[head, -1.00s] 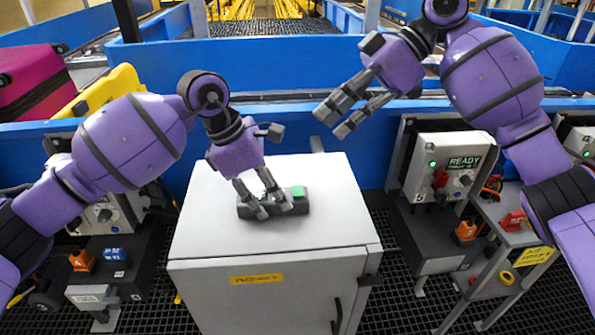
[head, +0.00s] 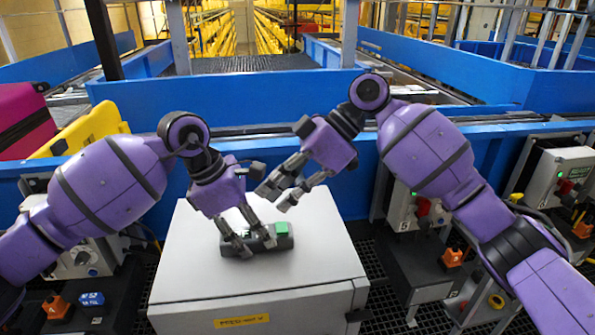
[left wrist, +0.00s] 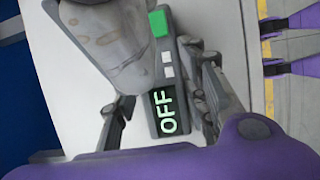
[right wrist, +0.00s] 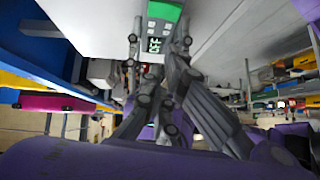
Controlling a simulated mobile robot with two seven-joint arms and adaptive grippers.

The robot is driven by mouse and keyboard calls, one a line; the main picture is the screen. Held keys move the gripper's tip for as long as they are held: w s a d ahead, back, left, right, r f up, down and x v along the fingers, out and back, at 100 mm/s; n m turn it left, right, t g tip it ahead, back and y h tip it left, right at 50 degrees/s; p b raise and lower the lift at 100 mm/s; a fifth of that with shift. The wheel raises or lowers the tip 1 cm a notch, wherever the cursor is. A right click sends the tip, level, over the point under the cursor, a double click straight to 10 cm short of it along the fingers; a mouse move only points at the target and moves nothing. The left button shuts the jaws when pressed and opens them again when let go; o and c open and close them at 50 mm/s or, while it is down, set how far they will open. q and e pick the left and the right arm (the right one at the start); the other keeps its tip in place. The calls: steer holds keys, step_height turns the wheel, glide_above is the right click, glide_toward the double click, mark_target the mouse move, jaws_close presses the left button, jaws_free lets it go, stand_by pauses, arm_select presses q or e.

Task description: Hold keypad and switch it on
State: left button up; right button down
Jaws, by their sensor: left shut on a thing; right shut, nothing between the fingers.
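The keypad (head: 284,243) is a dark box with a green button (head: 281,229) at its right end. It lies on top of the white cabinet (head: 190,265). Its screen reads OFF in the left wrist view (left wrist: 167,112). My left gripper (head: 256,246) points down and is shut on the keypad, near the screen end. My right gripper (head: 272,201) is shut and empty, above and behind the keypad, apart from it. In the right wrist view, the green button (right wrist: 164,11) lies beyond its fingers. A grey shape covers part of the left wrist view.
A blue conveyor wall (head: 230,100) runs behind the cabinet. Control boxes (head: 560,178) stand to the right, with orange and red switches. A magenta suitcase (head: 22,118) and a yellow tray (head: 90,130) are at the left. The cabinet top in front of the keypad is clear.

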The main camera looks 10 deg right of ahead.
mark_target(280, 224)
steer(key=shift+s+d+f, duration=0.1)
steer(key=shift+s+f, duration=0.05)
steer(key=shift+f, duration=0.8)
steer(key=shift+s+d+f, duration=0.1)
steer(key=shift+f, duration=0.8)
steer(key=shift+s+f, duration=0.25)
steer(key=shift+f, duration=0.1)
steer(key=shift+t, duration=0.3)
steer(key=shift+w+a, duration=0.1)
steer(key=shift+w, duration=0.05)
steer(key=shift+w, duration=0.75)
steer(key=shift+r, duration=0.1)
